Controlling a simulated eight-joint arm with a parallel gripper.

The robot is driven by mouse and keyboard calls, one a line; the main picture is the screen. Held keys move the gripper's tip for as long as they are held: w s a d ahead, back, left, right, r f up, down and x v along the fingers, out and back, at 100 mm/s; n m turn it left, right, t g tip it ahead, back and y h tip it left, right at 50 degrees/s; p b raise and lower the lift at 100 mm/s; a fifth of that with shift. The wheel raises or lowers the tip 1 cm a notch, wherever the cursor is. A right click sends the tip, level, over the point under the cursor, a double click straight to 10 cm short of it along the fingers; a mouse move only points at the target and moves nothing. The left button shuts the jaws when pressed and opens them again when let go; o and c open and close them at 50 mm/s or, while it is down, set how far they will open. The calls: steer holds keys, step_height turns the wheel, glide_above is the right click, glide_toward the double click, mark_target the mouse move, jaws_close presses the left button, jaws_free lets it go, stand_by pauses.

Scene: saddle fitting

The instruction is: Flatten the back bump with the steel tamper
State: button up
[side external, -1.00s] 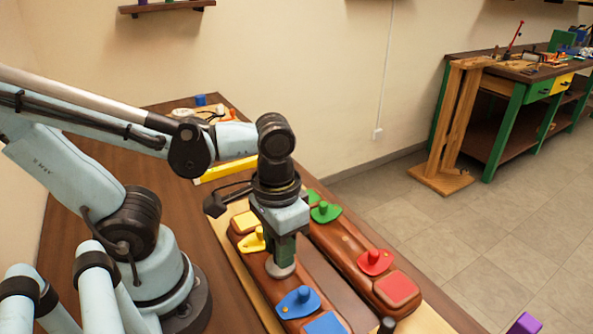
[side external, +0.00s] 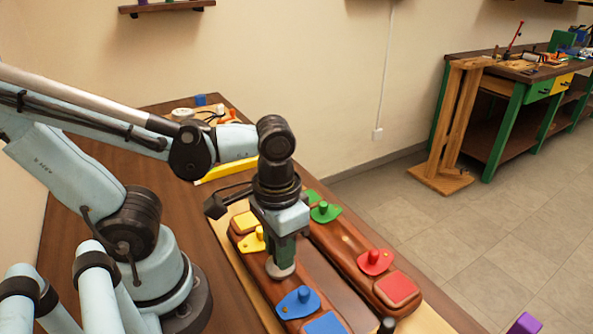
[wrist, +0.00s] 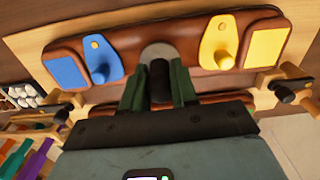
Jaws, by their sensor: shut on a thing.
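My gripper (wrist: 158,90) is shut on the dark handle of the steel tamper (wrist: 158,50), with a green finger on each side. In the side external view my gripper (side external: 283,245) points straight down and the tamper's round steel foot (side external: 281,271) is at the top of the near brown leather panel (side external: 263,265), between the yellow and blue knobbed pieces. The foot looks to be touching the leather, but I cannot be sure. The foot covers the leather beneath it, and no bump shows clearly there.
Close beside the tamper are the yellow knobbed piece (side external: 252,241) and the blue one (side external: 298,302). The far panel carries green (side external: 325,211) and red (side external: 375,262) knobbed pieces. Wooden clamps with dark knobs (wrist: 285,93) stand at the panel ends.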

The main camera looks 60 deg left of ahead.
steer(key=shift+r, duration=2.5)
